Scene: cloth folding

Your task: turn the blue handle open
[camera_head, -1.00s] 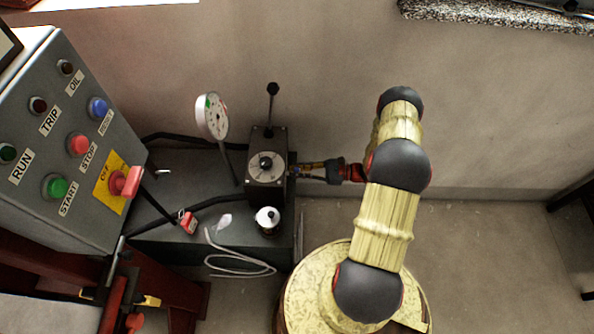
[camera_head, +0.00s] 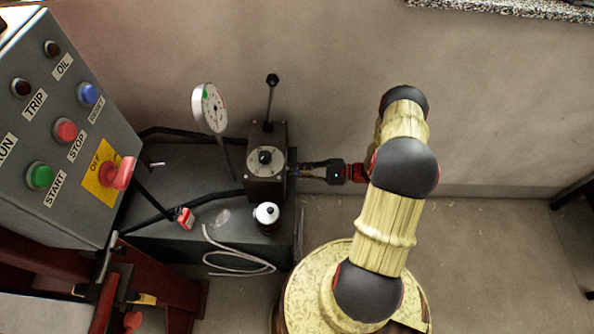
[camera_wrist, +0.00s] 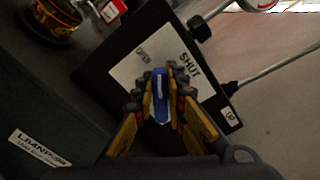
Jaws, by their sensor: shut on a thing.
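The blue handle (camera_wrist: 161,98) shows in the wrist view between the fingers of my gripper (camera_wrist: 159,84). It stands in front of a pale plate (camera_wrist: 130,69) on a dark box, with the words OPEN at left and SHUT at right. My gripper is shut on the handle, with one yellow finger on each side of it. In the head view my gripper (camera_head: 299,170) reaches the right side of the dark box (camera_head: 266,188) from the right. The handle itself is hidden there.
A control panel (camera_head: 40,120) with coloured buttons and a red switch stands at left. A white gauge (camera_head: 210,108) rises left of the box, and a black-knobbed lever (camera_head: 271,95) rises above it. A small jar (camera_head: 266,214) and a coiled pale cable (camera_head: 238,262) lie in front.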

